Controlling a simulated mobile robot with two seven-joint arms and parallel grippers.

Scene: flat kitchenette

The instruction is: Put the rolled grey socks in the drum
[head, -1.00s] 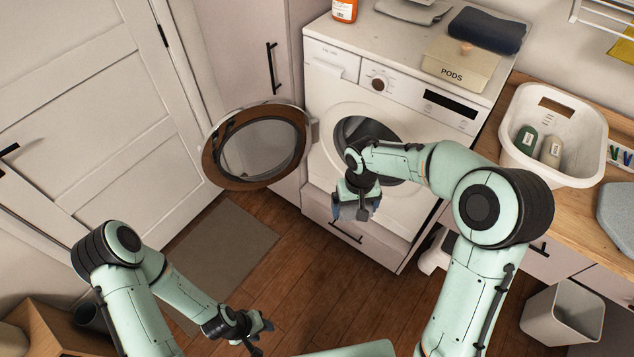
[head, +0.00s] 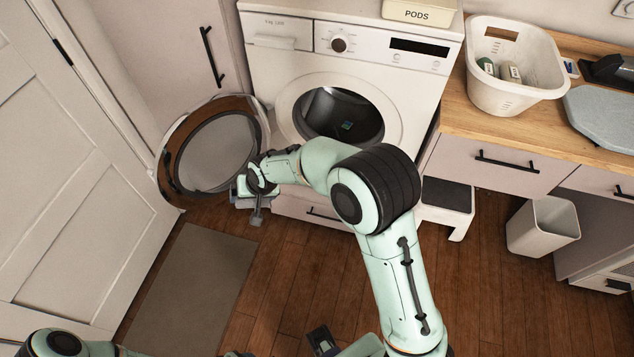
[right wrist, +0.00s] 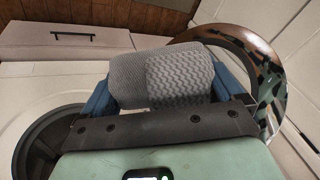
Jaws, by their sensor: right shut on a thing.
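The rolled grey socks (right wrist: 160,76) show in the right wrist view as a ribbed grey bundle between the two blue fingers of my right gripper (head: 250,203), which is shut on them. In the head view this gripper is in front of the washing machine (head: 274,62), at its lower left, beside the open door (head: 262,122). The drum (head: 338,112) is open, with a small bluish item (head: 347,126) inside. The drum opening also shows at the left of the right wrist view (right wrist: 42,145). My left arm is mostly cut off at the bottom; its jaw state is unclear.
The round door is swung out to the left of the opening. A white basket (head: 515,84) with bottles stands on the wooden counter (head: 465,117). A step stool (head: 445,203) and a bin (head: 543,228) stand right of the machine. A mat (head: 193,290) lies on the floor.

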